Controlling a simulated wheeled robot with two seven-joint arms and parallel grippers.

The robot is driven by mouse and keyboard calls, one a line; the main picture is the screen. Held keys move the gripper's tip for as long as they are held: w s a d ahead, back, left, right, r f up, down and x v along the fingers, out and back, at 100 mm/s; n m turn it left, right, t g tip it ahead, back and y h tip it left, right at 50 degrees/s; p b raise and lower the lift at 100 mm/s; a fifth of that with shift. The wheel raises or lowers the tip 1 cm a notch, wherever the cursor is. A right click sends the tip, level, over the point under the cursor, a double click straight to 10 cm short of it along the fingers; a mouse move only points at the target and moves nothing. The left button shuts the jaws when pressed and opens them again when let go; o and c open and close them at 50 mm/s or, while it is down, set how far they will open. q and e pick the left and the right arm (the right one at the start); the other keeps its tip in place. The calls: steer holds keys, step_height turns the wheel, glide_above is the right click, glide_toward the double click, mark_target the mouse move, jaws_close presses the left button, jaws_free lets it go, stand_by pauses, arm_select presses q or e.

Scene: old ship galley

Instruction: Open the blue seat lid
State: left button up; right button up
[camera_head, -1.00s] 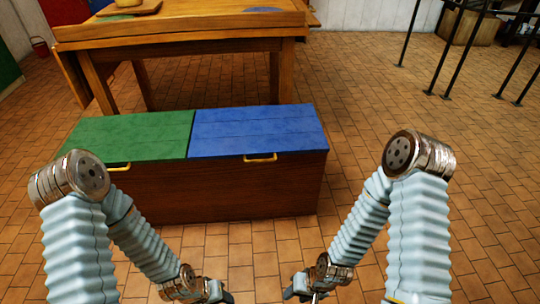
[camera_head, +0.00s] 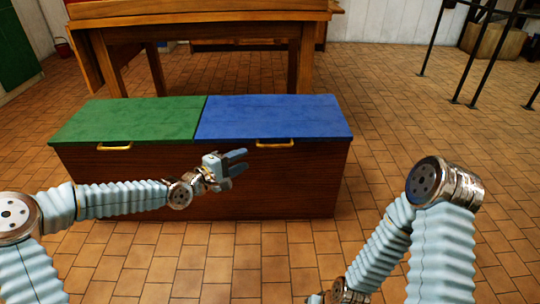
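The blue seat lid (camera_head: 272,116) is the right half of the top of a wooden bench chest (camera_head: 290,185). It lies flat and shut. Its brass handle (camera_head: 275,144) is on the front edge. My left gripper (camera_head: 240,163) is in front of the chest, a little left of and below the brass handle. Its two blue-grey fingers are apart, point right, and hold nothing. My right arm (camera_head: 382,245) is at the lower right.
A green seat lid (camera_head: 128,119) with its own brass handle (camera_head: 114,147) covers the left half of the chest. A wooden table (camera_head: 200,20) stands behind it. Black metal posts (camera_head: 470,50) stand at the back right. The tiled floor right of the chest is clear.

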mark_target(271, 146)
arm_select(q)
steer(key=b+x, duration=0.1)
steer(key=x, duration=1.1)
steer(key=shift+w+d+b, duration=0.1)
steer(key=shift+d+b, duration=0.25)
steer(key=shift+b, duration=0.05)
steer(key=shift+c, duration=0.2)
jaws_close()
